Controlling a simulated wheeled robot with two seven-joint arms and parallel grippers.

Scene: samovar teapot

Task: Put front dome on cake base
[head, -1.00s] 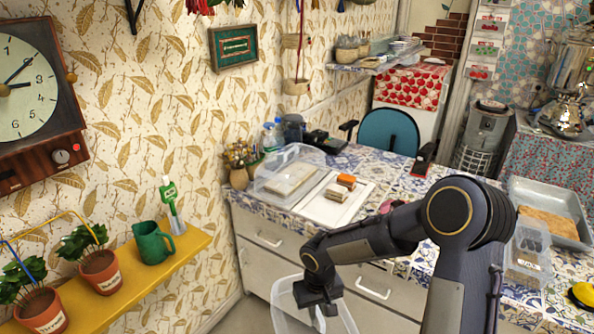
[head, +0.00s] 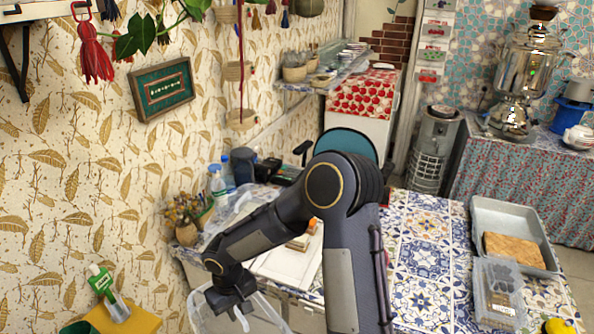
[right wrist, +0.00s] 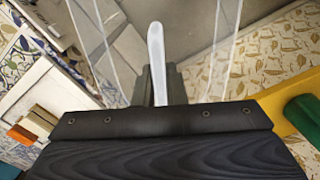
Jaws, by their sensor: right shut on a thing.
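The front dome (head: 205,318) is a clear, see-through cover, low at the bottom of the head view and partly cut off. My right gripper (head: 240,312) is shut on its rim, and the dome hangs beside the counter front. In the right wrist view, the whitish rim of the dome (right wrist: 156,55) stands between the fingers, with clear walls on both sides. The cake base (head: 285,268) looks like a flat white board on the counter with small cake pieces (head: 300,242) on it. My arm hides part of it. My left gripper is not in view.
Another clear cover (head: 236,207) stands behind on the counter, partly hidden by my arm. A metal tray (head: 490,215) with a pastry and a clear box (head: 497,290) lie at the right. A yellow shelf (head: 135,320) is at lower left. The tiled counter middle is clear.

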